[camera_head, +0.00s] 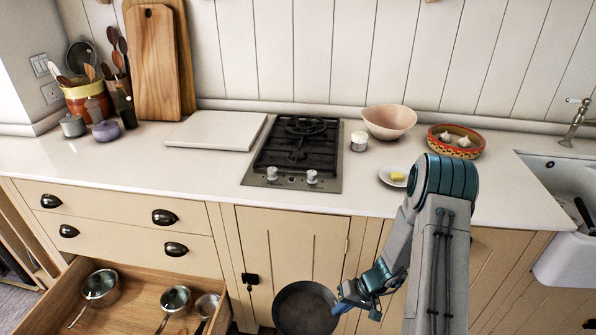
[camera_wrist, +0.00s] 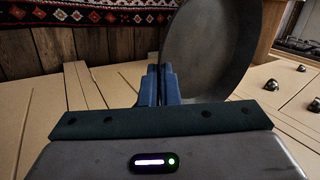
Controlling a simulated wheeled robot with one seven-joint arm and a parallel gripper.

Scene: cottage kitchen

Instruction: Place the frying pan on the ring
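A dark frying pan (camera_head: 306,309) hangs in front of the cabinet doors, below the counter edge. My gripper (camera_head: 343,305) is at its right side. In the wrist view the blue fingers of my gripper (camera_wrist: 160,84) are together at the near edge of the pan (camera_wrist: 208,50), which stands tilted on edge. The pan's handle is hidden behind the fingers. The gas hob (camera_head: 296,150) is set in the counter, with two black rings, one behind the other, and two knobs at the front. Both rings are bare.
An open drawer (camera_head: 140,308) with several lidded pots is at the lower left. A white board (camera_head: 217,131) lies left of the hob. A small white pot (camera_head: 359,141), a pink bowl (camera_head: 389,121), a butter plate (camera_head: 394,176) and a garlic bowl (camera_head: 455,141) stand to its right.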

